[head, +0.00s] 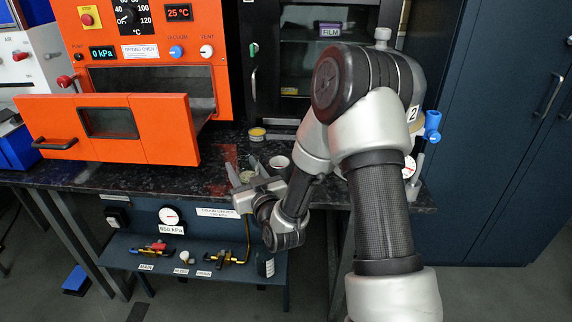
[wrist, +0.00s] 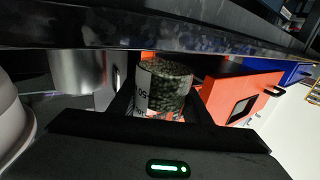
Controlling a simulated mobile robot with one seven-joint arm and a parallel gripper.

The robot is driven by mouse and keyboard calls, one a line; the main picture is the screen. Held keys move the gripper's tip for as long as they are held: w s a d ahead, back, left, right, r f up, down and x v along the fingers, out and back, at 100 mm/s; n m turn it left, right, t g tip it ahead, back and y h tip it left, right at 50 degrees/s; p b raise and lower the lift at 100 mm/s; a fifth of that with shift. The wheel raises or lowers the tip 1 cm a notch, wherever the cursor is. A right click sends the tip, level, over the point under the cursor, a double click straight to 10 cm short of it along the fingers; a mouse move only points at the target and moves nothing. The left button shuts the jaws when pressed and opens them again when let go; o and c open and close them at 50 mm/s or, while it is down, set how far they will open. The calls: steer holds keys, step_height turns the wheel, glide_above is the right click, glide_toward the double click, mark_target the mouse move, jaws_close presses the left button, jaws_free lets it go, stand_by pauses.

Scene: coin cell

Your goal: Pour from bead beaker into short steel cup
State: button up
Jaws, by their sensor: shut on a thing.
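In the wrist view the bead beaker (wrist: 172,88) is a clear vessel with white markings, filled with dark grey-green beads. My gripper (wrist: 163,104) is shut on it, with a dark finger on each side. A plain steel cylinder (wrist: 78,72), which looks like the short steel cup, stands to the left of the beaker and apart from it. In the head view my gripper (head: 243,174) is over the front part of the counter, and the beaker is hard to make out between the fingers. A small round cup (head: 280,162) is just right of the fingers; its material is unclear.
An orange vacuum oven (head: 150,75) has its door (head: 108,130) projecting over the counter to the left. A small yellow-rimmed container (head: 257,133) stands behind the gripper. The dark counter (head: 205,178) has its front edge near my gripper. A blue-knobbed fitting (head: 432,125) is to the right.

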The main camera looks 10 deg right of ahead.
stand_by(0.5)
steer(key=shift+w+d+r+m, duration=0.2)
steer(key=shift+d+m, duration=0.3)
steer(key=shift+m, duration=0.5)
steer(key=r+m, duration=0.1)
steer(key=d+r, duration=0.1)
steer(key=r, duration=0.1)
steer(key=shift+w+m+g, duration=0.2)
steer(key=shift+m+g, duration=0.1)
steer(key=shift+m, duration=0.1)
steer(key=d+r+m, duration=0.1)
steer(key=w+r+m+g, duration=0.1)
steer(key=r+m, duration=0.1)
steer(key=shift+d, duration=0.4)
steer(key=shift+d+r+m+y, duration=0.1)
steer(key=shift+m+y, duration=0.2)
steer(key=shift+m, duration=0.5)
stand_by(0.6)
steer(key=shift+f+m+g+p, duration=0.4)
steer(key=shift+f+m+p, duration=0.15)
steer(key=shift+m+p, duration=0.6)
stand_by(2.5)
